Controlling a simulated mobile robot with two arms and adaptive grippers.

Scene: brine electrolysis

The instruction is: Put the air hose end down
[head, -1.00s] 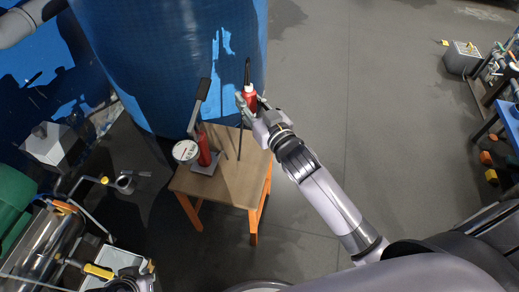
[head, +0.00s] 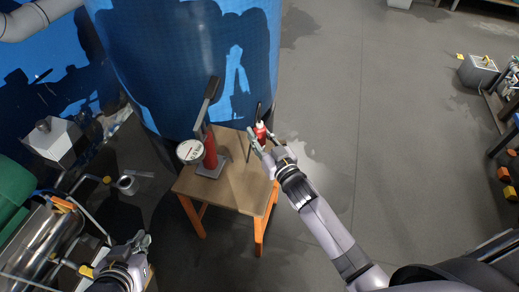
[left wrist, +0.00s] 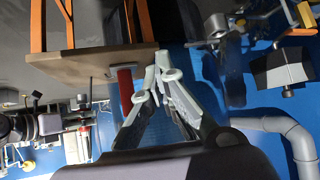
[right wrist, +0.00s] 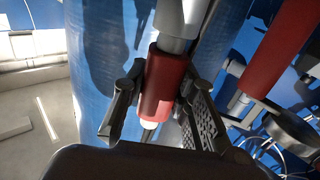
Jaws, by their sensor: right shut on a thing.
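My right gripper (head: 264,143) is shut around a red piece (head: 261,131) with a white part and a thin dark tip pointing up. In the right wrist view the red piece (right wrist: 163,85) sits between the fingers, with a grey cylindrical part at its upper end. No hose can be made out on it, so I cannot tell if it is the air hose end. It is at the right rear corner of a small wooden table (head: 240,190); contact with the top cannot be told. My left gripper (head: 141,241) is at the lower left, with its fingertips (left wrist: 159,72) together and nothing between them.
On the table stand a red hand pump (head: 210,150) with a dark lever and a round white gauge (head: 190,151). A large blue tank (head: 190,70) rises behind the table. The floor (head: 390,150) to the right is clear.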

